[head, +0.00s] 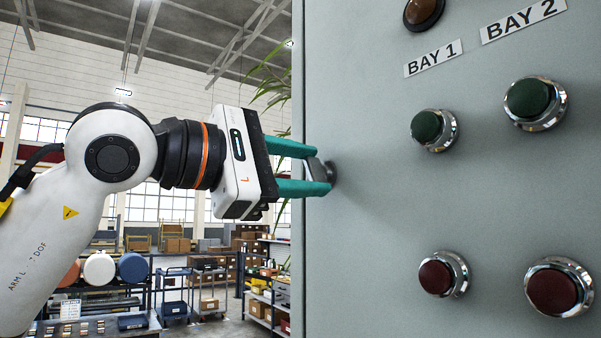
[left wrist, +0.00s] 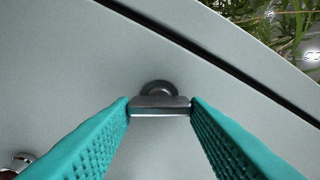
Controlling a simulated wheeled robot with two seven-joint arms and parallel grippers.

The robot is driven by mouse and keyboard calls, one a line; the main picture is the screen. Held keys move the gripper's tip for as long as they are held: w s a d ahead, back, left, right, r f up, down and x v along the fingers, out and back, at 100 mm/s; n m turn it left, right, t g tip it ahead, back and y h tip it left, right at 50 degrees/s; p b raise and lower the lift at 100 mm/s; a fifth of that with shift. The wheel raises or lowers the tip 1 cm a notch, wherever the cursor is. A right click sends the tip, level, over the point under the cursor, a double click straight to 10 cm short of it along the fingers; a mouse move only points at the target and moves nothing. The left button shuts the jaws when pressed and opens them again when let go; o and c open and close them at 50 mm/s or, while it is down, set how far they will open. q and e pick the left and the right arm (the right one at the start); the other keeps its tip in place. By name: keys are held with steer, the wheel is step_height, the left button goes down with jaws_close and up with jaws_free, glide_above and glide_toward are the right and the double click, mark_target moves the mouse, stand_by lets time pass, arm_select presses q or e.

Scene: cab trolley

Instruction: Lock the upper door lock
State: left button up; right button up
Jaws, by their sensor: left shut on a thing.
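The upper door lock (head: 327,171) is a small dark metal knob with a flat grip, near the left edge of the grey cabinet door (head: 375,240). It also shows in the left wrist view (left wrist: 159,103), with its round base behind the grip. My left gripper (head: 318,172) has its two teal fingers on either side of the grip and is shut on it. In the left wrist view the fingertips (left wrist: 160,108) touch both ends of the grip. The finger bodies hide little of the lock there. My right gripper is not in view.
The door carries green buttons (head: 427,126), red buttons (head: 436,277), an amber lamp (head: 423,12) and BAY labels right of the lock. A plant (left wrist: 285,25) stands beyond the door edge. Shelves and trolleys (head: 175,295) stand far behind.

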arm_select(q)
steer(key=m, duration=0.5)
steer(key=shift+f, duration=0.1)
steer(key=shift+m, duration=0.3)
stand_by(0.4)
steer(key=o, duration=1)
steer(key=shift+s+a+f+b, duration=0.1)
steer(key=shift+s+a+b, duration=0.15)
steer(key=shift+a+b, duration=0.1)
steer(key=shift+b+v, duration=2.1)
steer(key=shift+v, duration=3.45)
